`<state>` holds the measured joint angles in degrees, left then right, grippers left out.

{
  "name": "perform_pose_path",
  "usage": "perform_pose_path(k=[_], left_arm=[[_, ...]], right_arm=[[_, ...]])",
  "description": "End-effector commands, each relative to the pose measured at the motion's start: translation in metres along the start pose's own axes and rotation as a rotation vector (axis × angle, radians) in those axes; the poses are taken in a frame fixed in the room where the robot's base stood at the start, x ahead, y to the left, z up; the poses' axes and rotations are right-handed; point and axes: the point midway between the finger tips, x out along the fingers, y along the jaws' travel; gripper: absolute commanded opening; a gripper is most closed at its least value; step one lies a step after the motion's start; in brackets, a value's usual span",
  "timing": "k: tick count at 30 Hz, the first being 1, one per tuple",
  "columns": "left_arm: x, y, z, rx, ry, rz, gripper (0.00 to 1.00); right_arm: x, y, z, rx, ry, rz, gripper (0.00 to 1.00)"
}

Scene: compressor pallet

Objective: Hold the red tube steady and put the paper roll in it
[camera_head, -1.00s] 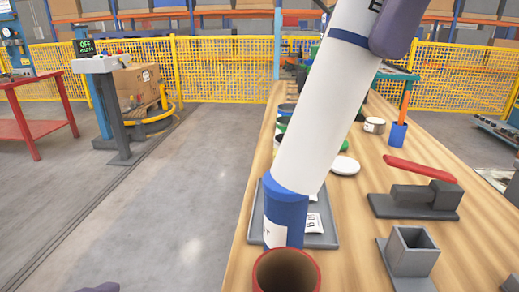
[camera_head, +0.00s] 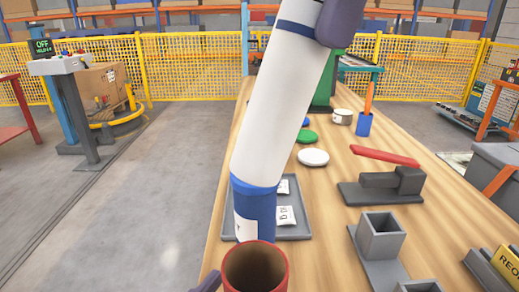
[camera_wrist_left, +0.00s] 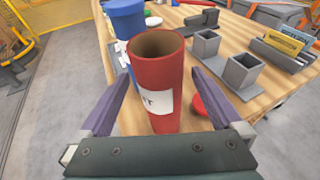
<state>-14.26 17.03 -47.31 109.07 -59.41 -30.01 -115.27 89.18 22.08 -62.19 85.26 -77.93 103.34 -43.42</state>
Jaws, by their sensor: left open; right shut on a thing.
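The red tube (camera_head: 254,277) stands upright at the near edge of the bench, its top open and its brown inside empty. It also shows in the left wrist view (camera_wrist_left: 156,85) with a white label. My left gripper (camera_wrist_left: 160,95) is open, with one purple finger on each side of the tube. The paper roll (camera_head: 277,95), long and white with a dark blue band, hangs tilted beyond the red tube. My right gripper (camera_head: 340,22) is shut on its upper part and partly cut off.
A grey tray (camera_head: 298,228) with packets lies behind the blue tube. Right of it are a red-handled clamp (camera_head: 385,182) and a grey square socket (camera_head: 381,238). A red disc (camera_wrist_left: 203,107) lies beside the red tube. Clear floor lies left of the bench.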

Motion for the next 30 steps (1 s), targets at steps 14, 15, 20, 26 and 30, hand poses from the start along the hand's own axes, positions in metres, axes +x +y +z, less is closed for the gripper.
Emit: perform_pose_path(k=[14,15,20,26,30], left_arm=[[0.051,0.000,0.000,-0.004,0.001,0.000,1.00],[0.051,0.000,0.000,-0.004,0.001,0.001,1.00],[0.051,0.000,0.000,-0.004,0.001,0.001,1.00],[0.051,0.000,0.000,-0.004,0.001,0.001,0.80],[0.051,0.000,0.000,-0.003,0.001,0.001,0.64]], right_arm=[[0.000,0.000,0.000,0.000,0.000,0.000,0.00],[0.000,0.000,0.000,0.000,0.000,0.000,0.00],[0.000,0.000,0.000,0.000,0.000,0.000,0.00],[0.000,0.000,0.000,0.000,0.000,0.000,0.00],[0.000,0.000,0.000,0.000,0.000,0.000,0.00]])
